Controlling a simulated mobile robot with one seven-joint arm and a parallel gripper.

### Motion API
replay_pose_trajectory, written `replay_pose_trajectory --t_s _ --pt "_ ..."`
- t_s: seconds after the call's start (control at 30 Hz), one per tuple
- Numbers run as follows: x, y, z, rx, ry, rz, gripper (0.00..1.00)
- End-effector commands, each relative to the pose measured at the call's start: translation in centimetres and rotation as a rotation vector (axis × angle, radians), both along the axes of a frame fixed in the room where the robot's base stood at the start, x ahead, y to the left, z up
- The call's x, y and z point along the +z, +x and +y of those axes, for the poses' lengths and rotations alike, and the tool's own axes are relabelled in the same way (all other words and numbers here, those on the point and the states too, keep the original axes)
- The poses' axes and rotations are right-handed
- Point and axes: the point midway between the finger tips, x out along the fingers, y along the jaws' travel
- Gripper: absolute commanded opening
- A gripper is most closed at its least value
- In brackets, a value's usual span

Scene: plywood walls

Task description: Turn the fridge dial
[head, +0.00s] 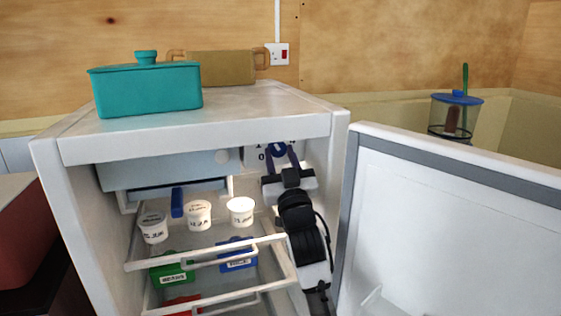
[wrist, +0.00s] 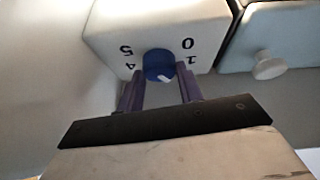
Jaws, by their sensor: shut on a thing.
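The fridge dial is a round blue knob (wrist: 158,64) with a white pointer mark, set in a white box with black numbers around it. The pointer faces toward my gripper side of the wrist picture. In the head view the dial (head: 278,149) sits at the upper right inside the open fridge (head: 335,140). My gripper (wrist: 160,75) has its two purple fingers on either side of the dial, shut on it. In the head view my gripper (head: 279,153) reaches up to the dial from below. Part of the dial's rim is hidden by the fingers.
The fridge door (head: 450,220) stands open at the right, close to my arm. A freezer compartment (head: 165,170) is left of the dial. White tubs (head: 199,215) stand on the shelf (head: 205,255). A teal pot (head: 146,88) stands on top of the fridge.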

Motion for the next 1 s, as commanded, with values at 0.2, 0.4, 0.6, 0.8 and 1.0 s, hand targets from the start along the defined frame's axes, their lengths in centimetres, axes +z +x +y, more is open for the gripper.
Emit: replay_pose_trajectory --t_s 0.2,0.4,0.6,0.8,1.0 --pt "0.1 0.0 -0.1 -0.002 0.000 0.000 0.13" --pt "0.1 0.0 -0.1 -0.001 0.000 0.000 0.58" --pt "0.0 0.0 0.0 -0.001 0.000 0.000 0.58" --pt "-0.9 -1.0 -0.3 0.000 0.003 0.002 0.58" --pt "-3.1 -4.5 -1.4 -0.002 0.004 0.000 0.58"
